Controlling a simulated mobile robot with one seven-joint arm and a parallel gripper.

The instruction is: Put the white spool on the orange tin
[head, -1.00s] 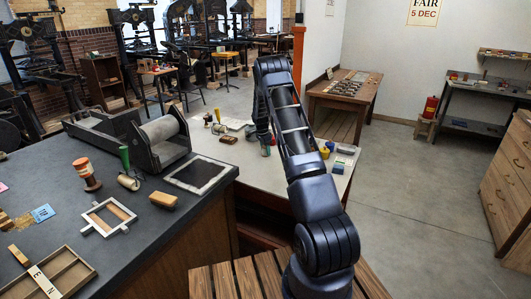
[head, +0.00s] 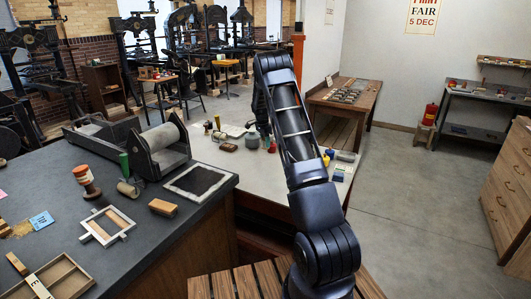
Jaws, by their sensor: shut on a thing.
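My gripper (head: 266,138) is at the far end of my arm, low over the light-topped table behind the dark counter. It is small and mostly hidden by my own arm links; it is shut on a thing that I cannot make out. I cannot pick out the white spool in this view. A small reddish-orange thing (head: 271,148) shows just beside the gripper; I cannot tell whether it is the orange tin. A dark grey round thing (head: 251,140) and a brown roll (head: 228,147) stand left of the gripper.
The light-topped table (head: 212,155) also bears small yellow (head: 326,160) and blue (head: 338,176) things right of my arm. The dark counter (head: 150,235) holds a roller press (head: 160,148), a framed black plate (head: 201,181) and a brown block (head: 163,207). The floor at right is clear.

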